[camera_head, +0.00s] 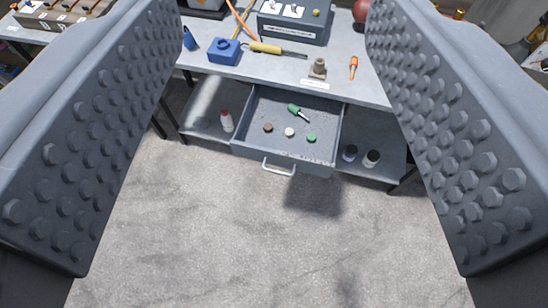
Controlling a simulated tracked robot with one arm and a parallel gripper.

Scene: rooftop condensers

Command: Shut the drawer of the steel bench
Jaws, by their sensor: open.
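The steel bench (213,62) stands at the top of the view, with a grey top and dark legs. Its drawer (281,150) is pulled out toward me below the top. A pale bar handle (279,168) is on the drawer's front. Inside lie a green-handled tool (297,111) and several small round caps. My gripper (272,250) is open, with one studded jaw at the left and one at the right. The jaws are empty and appear well apart from the drawer, which shows between them.
On the bench top are a blue block (224,51), a yellow-handled tool (266,47), an orange screwdriver (353,67), a brass fitting (318,68) and a grey box (296,24). Bottles stand on the lower shelf (378,142). The concrete floor (250,230) before the drawer is clear.

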